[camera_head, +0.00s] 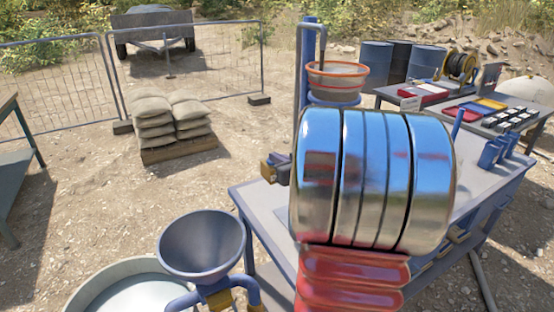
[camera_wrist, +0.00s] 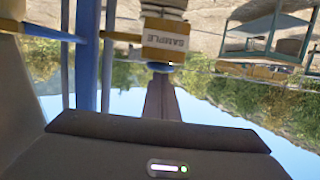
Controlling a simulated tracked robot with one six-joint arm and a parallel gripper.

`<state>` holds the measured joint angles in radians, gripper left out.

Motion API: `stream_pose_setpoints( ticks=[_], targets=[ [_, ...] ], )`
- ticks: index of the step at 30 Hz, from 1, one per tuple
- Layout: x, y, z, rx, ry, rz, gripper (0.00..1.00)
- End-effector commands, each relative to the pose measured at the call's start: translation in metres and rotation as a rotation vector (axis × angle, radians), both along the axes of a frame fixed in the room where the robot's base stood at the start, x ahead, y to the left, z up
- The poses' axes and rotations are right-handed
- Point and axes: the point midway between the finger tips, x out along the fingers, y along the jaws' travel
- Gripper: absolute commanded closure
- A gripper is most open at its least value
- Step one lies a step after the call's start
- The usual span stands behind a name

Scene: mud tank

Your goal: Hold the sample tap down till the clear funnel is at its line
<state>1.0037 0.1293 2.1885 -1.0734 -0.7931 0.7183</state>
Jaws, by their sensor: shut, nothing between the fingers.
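A see-through funnel with orange rings (camera_head: 337,82) stands on the blue post under a bent pipe in the head view. Its level is too small to read. The sample tap is a yellow block marked SAMPLE (camera_wrist: 165,38) in the upside-down wrist view, beside the blue post. A small yellow-brown block (camera_head: 268,170), which looks like the same tap, shows left of my arm in the head view. My gripper (camera_wrist: 161,80) is shut and empty, its tips close to a blue piece at the tap block. I cannot tell whether they touch. My arm hides the gripper in the head view.
A grey funnel (camera_head: 201,243) stands at the front left over a pale round tub (camera_head: 130,288). The blue-legged bench (camera_head: 262,212) is partly behind my arm. Sandbags (camera_head: 172,120) sit on a pallet before the fence. A second table (camera_head: 500,120) holds trays.

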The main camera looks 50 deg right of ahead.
Motion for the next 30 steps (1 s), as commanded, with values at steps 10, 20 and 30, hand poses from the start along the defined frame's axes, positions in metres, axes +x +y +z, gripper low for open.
stream_pose_setpoints(
  ticks=[10, 20, 30],
  targets=[
    [-0.003, 0.003, -0.017, 0.018, 0.028, -0.002, 1.00],
    [-0.003, 0.003, -0.017, 0.018, 0.028, -0.002, 1.00],
    [-0.001, 0.003, -0.003, 0.013, 0.023, 0.001, 1.00]
  ],
)
